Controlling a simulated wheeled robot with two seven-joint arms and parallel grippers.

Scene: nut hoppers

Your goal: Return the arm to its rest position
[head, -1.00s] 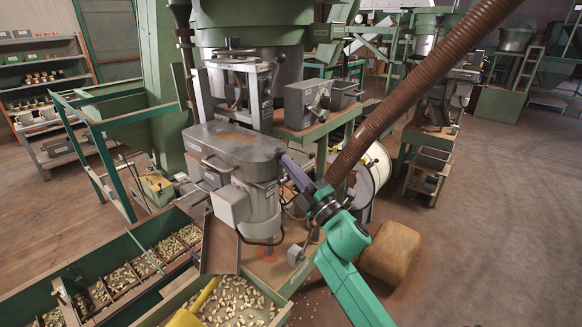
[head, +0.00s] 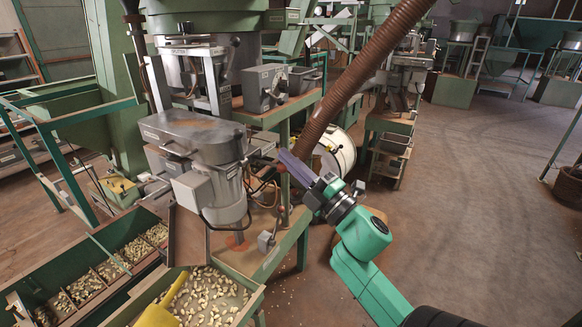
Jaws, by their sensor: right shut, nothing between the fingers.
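My right arm, teal with a dark wrist, comes in from the lower right. My right gripper (head: 286,157) has slim purple-grey fingers pointing up and to the left. It is shut and holds nothing. Its tips are to the right of the grey motor-like machine (head: 195,135), with a visible gap between them in the picture. A thick brown ribbed hose (head: 355,75) runs down close to the fingers. My left gripper is not in view.
A green bin of nuts (head: 258,303) with a yellow scoop (head: 165,300) stands below the machine. A divided green trough (head: 20,285) holds more nuts at the lower left. The floor at right is largely open.

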